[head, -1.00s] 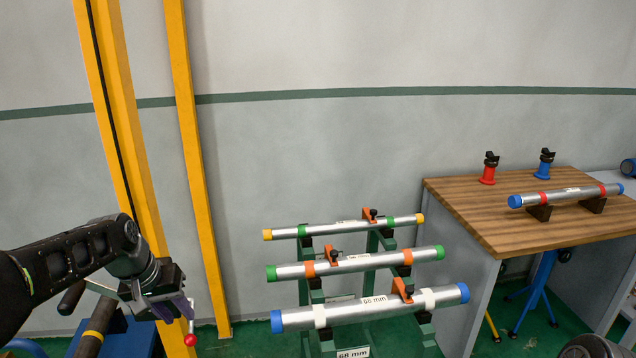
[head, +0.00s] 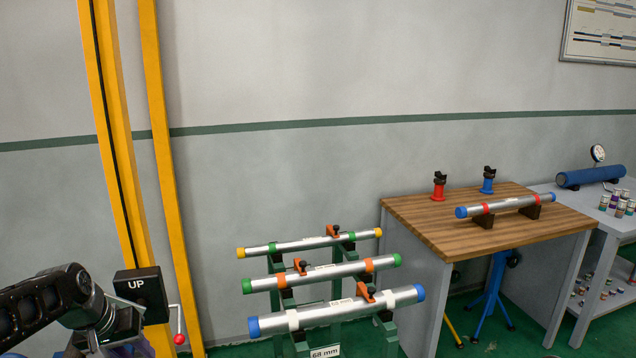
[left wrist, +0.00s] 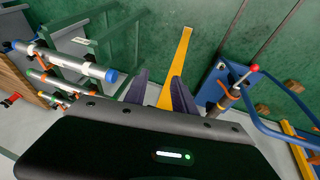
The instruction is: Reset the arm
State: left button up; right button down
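My left gripper (left wrist: 160,92) shows two dark purple fingers standing apart in the left wrist view, with nothing between them. In the head view my left arm is at the lower left and its fingertips are cut off or hidden. A black box marked "UP" (head: 138,293) stands just beyond and right of the arm. A thin lever with a red ball knob (head: 179,338) is at the box's right side, apart from my gripper. A red knob (left wrist: 254,68) also shows right of the fingers in the left wrist view. My right gripper is out of view.
A green rack holds 3 silver pipes, the front one with blue caps (head: 335,310). A wooden-topped bench (head: 440,225) at the right bears another pipe. Two yellow posts (head: 165,170) rise at the left. A grey shelf (head: 600,225) is at the far right.

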pick_arm(q)
jog(key=w+d+f+t, duration=0.1)
jog(key=w+d+f, duration=0.15)
jog(key=f, duration=0.25)
jog(key=w+d+f+t, duration=0.1)
jog(key=w+d+f, duration=0.15)
jog(key=f, duration=0.25)
jog(key=s+d+f+h, duration=0.1)
jog(key=s+d+f, duration=0.5)
jog(key=d+f, duration=0.65)
jog(key=s+d+f+g, duration=0.2)
jog(key=s+d+f, duration=0.2)
jog(key=s, duration=0.4)
jog(key=s+d+f+m+g+h, duration=0.1)
jog(key=s+d+f+g, duration=0.1)
jog(key=s+d+f, duration=0.3)
jog(key=s+d+f+m+g+h, duration=0.1)
jog(key=s+d+f, duration=0.3)
jog(key=s, duration=0.7)
jog(key=shift+s+d+f+g, duration=0.25)
jog(key=shift+f+g, duration=0.25)
jog(key=shift+f, duration=0.4)
jog(key=shift+w, duration=0.1)
